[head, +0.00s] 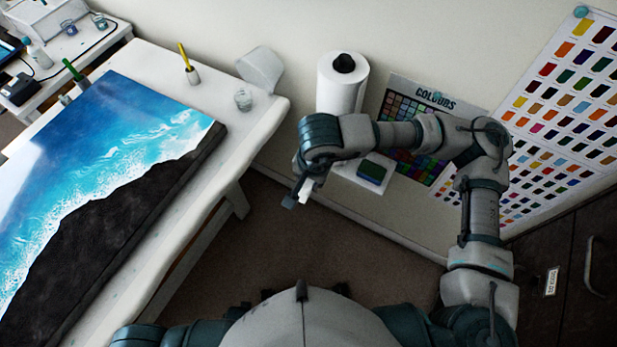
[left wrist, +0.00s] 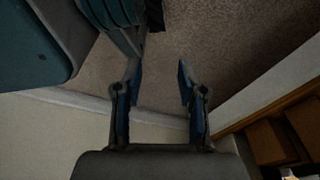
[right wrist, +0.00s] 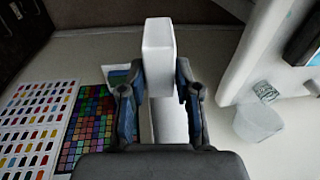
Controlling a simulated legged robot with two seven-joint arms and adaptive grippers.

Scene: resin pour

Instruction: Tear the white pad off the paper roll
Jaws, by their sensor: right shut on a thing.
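The white paper roll (head: 340,95) stands upright against the wall, with a dark knob on top. My right gripper (head: 296,192) is in front of it and lower, shut on the white pad (head: 308,187). In the right wrist view, the pad (right wrist: 158,45) is a pale block between the fingertips (right wrist: 157,85), with a white strip behind it. I cannot tell whether the pad still joins the roll, as my right wrist hides that part. My left gripper (left wrist: 157,80) is open and empty above the floor; the head view does not show it.
Colour charts (head: 560,110) hang right; dark drawers (head: 560,270) stand below.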

